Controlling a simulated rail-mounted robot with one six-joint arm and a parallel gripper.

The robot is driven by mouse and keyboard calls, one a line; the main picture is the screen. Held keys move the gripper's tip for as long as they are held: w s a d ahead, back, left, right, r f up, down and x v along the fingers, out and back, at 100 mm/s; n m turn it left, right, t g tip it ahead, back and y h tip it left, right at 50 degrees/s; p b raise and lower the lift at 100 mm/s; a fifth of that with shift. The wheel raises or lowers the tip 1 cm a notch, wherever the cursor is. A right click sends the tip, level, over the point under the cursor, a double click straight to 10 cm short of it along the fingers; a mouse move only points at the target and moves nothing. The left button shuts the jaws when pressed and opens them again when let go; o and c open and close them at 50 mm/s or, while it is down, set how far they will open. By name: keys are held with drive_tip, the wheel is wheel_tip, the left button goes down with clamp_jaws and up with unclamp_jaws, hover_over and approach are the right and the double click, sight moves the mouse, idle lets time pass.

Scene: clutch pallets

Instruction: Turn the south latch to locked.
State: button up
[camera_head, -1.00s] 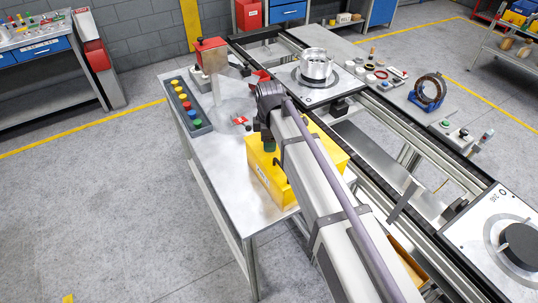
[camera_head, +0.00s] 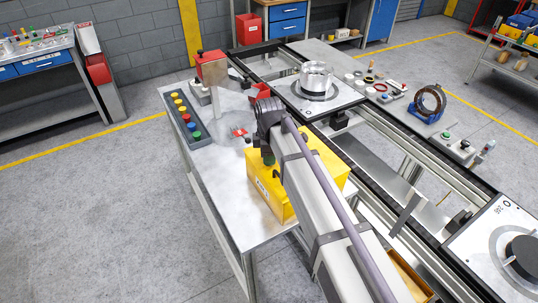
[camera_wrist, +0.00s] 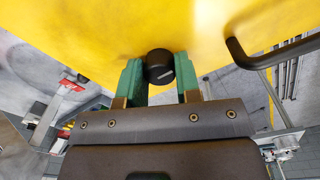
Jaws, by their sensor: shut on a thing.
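The yellow box (camera_head: 268,187) stands on the metal table, and its yellow face (camera_wrist: 110,30) fills the top of the wrist view. A round black knob (camera_wrist: 159,66) sticks out from this face and appears to be the south latch. A small pale mark shows on the face next to the knob. My gripper (camera_wrist: 160,82) has green fingers, one on each side of the knob, shut on it.
A black bar handle (camera_wrist: 265,55) stands out from the box to the right of my gripper. A panel of coloured buttons (camera_head: 188,120) and a red-topped post (camera_head: 211,70) stand farther back on the table. A conveyor with pallets (camera_head: 318,95) runs along the right.

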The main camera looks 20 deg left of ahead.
drive_tip(key=shift+m, duration=0.3)
drive_tip(key=m, duration=0.8)
drive_tip(key=shift+m, duration=0.4)
drive_tip(key=m, duration=0.4)
drive_tip(key=shift+h, duration=0.3)
drive_tip(key=shift+m, duration=2.2)
drive_tip(key=o, duration=0.9)
drive_tip(key=shift+o, duration=0.2)
